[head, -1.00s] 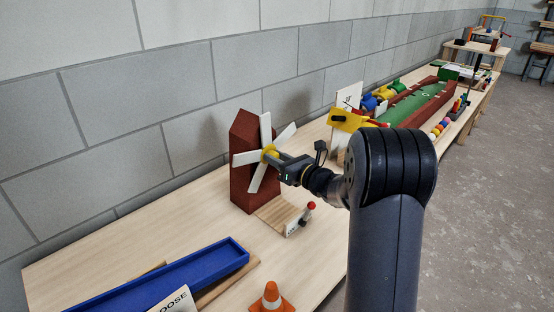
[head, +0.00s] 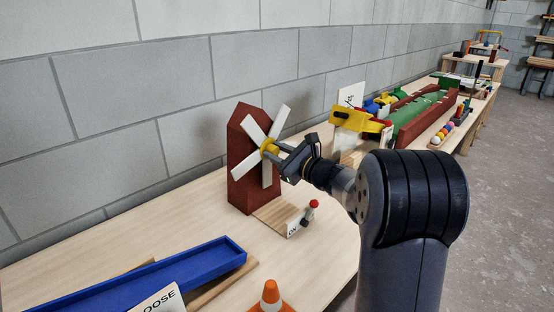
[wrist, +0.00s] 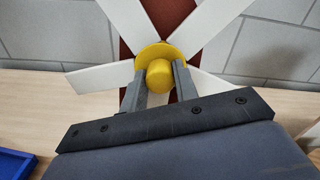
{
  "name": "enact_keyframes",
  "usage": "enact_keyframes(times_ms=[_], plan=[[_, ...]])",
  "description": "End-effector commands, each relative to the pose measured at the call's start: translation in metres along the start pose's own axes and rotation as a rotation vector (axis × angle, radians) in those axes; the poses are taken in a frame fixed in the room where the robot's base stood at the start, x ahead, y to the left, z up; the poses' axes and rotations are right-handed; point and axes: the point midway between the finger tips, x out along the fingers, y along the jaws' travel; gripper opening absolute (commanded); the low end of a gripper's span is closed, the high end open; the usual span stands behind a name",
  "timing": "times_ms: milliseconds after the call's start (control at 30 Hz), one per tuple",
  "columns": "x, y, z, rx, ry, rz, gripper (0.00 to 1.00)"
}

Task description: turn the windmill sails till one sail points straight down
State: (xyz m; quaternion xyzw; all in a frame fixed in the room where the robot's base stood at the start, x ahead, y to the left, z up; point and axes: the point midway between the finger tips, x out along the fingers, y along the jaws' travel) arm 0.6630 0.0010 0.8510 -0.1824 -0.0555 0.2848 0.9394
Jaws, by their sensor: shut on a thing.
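The windmill has a red-brown tower (head: 240,178) and white sails around a yellow hub (head: 266,145). In the head view, one sail (head: 267,174) points nearly straight down, and others point lower left (head: 242,165), upper left (head: 253,130) and upper right (head: 281,120). My gripper hides the right side. My gripper (head: 275,151) is shut on the yellow hub knob, facing it from the front. In the wrist view, its grey fingers sit on both sides of the knob (wrist: 159,76); sails spread beside and above it, and the area below is hidden.
A blue trough (head: 140,280) and an orange cone (head: 270,295) are nearer. A yellow piece (head: 352,119) stands right of my gripper. The grey wall is close behind.

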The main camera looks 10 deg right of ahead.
Motion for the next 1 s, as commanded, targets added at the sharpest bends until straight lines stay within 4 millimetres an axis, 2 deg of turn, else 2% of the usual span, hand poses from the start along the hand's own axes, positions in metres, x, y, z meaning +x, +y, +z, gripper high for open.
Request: enact_keyframes(times_ms=[500, 533, 767, 1000], plan=[[-0.0002, 0.0005, -0.0008, -0.021, 0.002, 0.001, 0.0], [-0.0002, 0.0005, -0.0008, -0.021, 0.002, 0.001, 0.31], [-0.0001, 0.0002, -0.0004, -0.021, 0.001, 0.001, 0.5], [-0.0006, 0.0, -0.0001, -0.021, 0.001, 0.0, 0.5]])
